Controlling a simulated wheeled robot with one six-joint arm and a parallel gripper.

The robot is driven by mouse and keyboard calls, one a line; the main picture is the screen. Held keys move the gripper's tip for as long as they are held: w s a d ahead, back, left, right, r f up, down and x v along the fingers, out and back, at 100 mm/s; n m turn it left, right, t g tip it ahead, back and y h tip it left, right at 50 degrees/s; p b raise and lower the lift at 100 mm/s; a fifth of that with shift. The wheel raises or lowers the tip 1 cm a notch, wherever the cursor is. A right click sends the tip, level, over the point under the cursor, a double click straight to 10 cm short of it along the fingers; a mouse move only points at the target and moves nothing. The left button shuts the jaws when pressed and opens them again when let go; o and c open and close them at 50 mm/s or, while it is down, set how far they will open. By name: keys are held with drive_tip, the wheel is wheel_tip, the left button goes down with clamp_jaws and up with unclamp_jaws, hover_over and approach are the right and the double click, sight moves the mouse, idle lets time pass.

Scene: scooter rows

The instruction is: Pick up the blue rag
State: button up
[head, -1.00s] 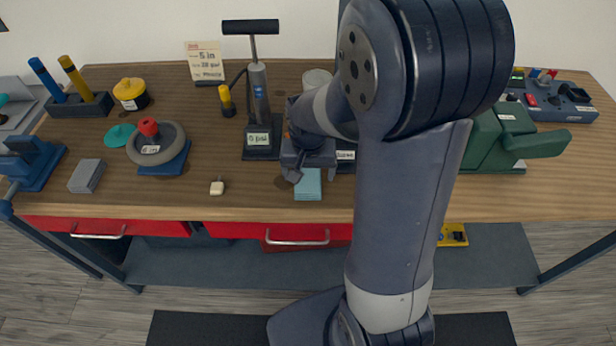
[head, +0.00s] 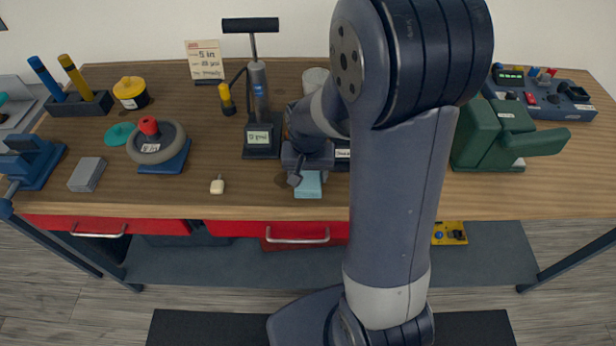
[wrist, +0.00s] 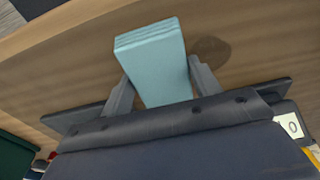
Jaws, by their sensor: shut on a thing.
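The blue rag (head: 308,186) is a folded light-blue cloth near the front edge of the workbench. In the wrist view the rag (wrist: 152,55) shows its stacked folds and lies between the two fingers. My gripper (head: 308,172) is over it from behind, shut on it, with one finger at each side. The wrist view also shows my gripper (wrist: 160,85). Part of the rag is hidden under my gripper. I cannot tell whether the rag is clear of the bench top.
A black floor pump (head: 260,110) stands left of my gripper. A small cream-coloured piece (head: 217,186) lies left of the rag. A wheel (head: 157,145) on a blue stand and a grey block (head: 87,175) are further left. A green machine (head: 495,140) stands right of my arm.

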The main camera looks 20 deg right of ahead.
sight(308, 175)
drive_tip(key=shift+c, duration=0.5)
drive_tip(key=shift+r, duration=0.35)
wheel_tip(308, 175, up, 9)
drive_tip(key=shift+r, duration=0.15)
drive_tip(key=o, duration=0.5)
drive_tip(key=c, duration=0.3)
drive_tip(key=shift+c, duration=0.2)
